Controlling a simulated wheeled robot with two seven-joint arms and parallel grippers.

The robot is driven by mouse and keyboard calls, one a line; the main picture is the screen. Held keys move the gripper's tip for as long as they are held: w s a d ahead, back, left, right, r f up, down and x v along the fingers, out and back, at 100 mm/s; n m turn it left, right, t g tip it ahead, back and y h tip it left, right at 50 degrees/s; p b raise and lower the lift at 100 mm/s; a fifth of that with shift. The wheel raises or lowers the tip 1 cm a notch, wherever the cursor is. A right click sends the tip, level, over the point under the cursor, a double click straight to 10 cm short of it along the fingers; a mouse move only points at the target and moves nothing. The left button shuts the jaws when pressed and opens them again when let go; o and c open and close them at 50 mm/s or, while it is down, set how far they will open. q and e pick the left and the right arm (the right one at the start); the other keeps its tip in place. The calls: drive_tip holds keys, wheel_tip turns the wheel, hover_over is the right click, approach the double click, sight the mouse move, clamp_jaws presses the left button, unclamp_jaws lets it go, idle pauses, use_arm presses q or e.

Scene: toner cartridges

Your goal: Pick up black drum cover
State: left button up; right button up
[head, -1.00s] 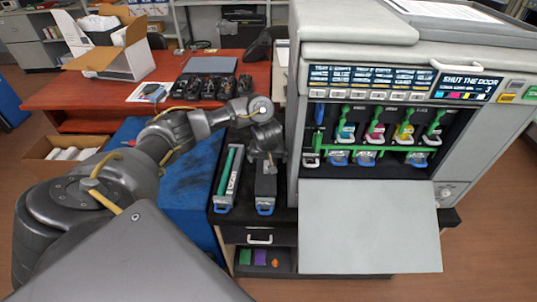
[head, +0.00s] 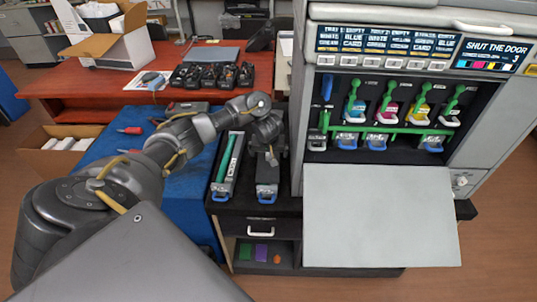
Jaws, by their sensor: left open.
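A long black drum cover (head: 267,178) with a blue handle at its near end lies on the dark cabinet top, left of the printer. My left gripper (head: 271,160) points down over its middle, with the fingers open. I cannot tell whether the fingers touch the cover. My wrist hides the cover's far part. Next to it on the left lies a drum unit (head: 227,165) with a green roller in a pale frame and a blue handle. My right gripper is not in view.
The printer stands close on the right, its front door (head: 380,215) folded down and coloured toner cartridges (head: 387,103) inside. On the left is a blue-covered surface (head: 110,150) with red-handled screwdrivers. Behind, a red desk (head: 100,95) holds several black units (head: 212,76) and an open carton (head: 112,38).

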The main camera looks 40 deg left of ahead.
use_arm(q)
drive_tip(key=shift+c, duration=1.3)
drive_tip(key=c, duration=0.8)
drive_tip(key=shift+r, duration=0.35)
wheel_tip(320, 180, up, 4)
drive_tip(key=p, duration=0.3)
drive_tip(key=shift+s+f, duration=0.1)
drive_tip(key=shift+f, duration=0.15)
drive_tip(key=s+r+p, duration=0.4)
drive_tip(key=p, duration=0.2)
drive_tip(key=s+d+r+p, duration=0.1)
drive_tip(key=s+r+p, duration=0.8)
drive_tip(key=p, duration=0.2)
drive_tip(key=shift+s+d+r+p, duration=0.35)
drive_tip(key=shift+r, duration=0.05)
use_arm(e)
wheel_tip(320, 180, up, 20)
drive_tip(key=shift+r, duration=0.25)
